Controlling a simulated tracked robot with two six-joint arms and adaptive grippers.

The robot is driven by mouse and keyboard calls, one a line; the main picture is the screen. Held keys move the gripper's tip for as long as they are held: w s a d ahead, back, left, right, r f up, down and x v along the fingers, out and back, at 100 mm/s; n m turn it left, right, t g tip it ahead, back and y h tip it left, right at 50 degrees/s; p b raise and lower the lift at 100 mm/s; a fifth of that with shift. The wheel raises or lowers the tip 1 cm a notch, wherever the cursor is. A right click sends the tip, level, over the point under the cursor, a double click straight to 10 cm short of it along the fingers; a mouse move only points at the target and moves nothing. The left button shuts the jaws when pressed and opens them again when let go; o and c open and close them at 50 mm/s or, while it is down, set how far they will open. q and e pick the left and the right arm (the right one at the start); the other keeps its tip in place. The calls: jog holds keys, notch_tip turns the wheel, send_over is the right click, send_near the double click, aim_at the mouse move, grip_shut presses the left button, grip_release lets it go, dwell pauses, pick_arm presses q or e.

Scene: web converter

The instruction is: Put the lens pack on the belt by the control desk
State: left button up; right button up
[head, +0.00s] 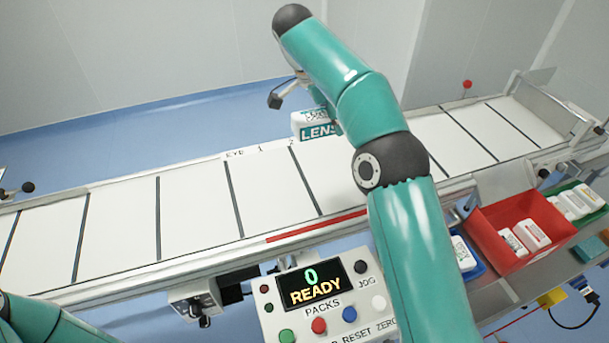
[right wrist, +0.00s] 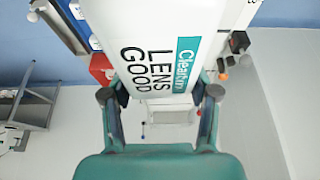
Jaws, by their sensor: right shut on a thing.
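The lens pack (head: 316,124) is a white pack with a teal band reading "LENS". In the right wrist view the lens pack (right wrist: 160,50) reads "Clearfin LENS GOOD". My right gripper (right wrist: 160,95) is shut on it, a finger at each side. In the head view my right arm hides most of that gripper and part of the pack. The pack shows at the far edge of the white belt (head: 190,212); I cannot tell whether it touches it. The control desk (head: 330,300) stands at the near side, its display reading "0 READY". My left gripper is out of view.
A red bin (head: 515,225) with white packs stands right of the desk, between a blue bin (head: 466,262) and a green bin (head: 585,200). Dark cross lines divide the belt, and its visible sections are empty. A clear guard (head: 545,100) stands at its right end.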

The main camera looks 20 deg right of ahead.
jog(key=b, duration=0.2)
send_over(333, 184)
jog(key=a, duration=0.1)
notch_tip(333, 184, down, 6)
notch_tip(333, 184, down, 9)
jog(key=shift+w+a+r, duration=0.1)
jog(key=shift+a+r, duration=0.05)
jog(key=shift+r, duration=0.05)
jog(key=shift+f+p, duration=0.45)
jog(key=shift+f, duration=1.9)
jog(key=o, duration=1.3)
jog(key=shift+c, duration=0.2)
jog(key=v, duration=1.2)
jog(key=shift+b, duration=0.3)
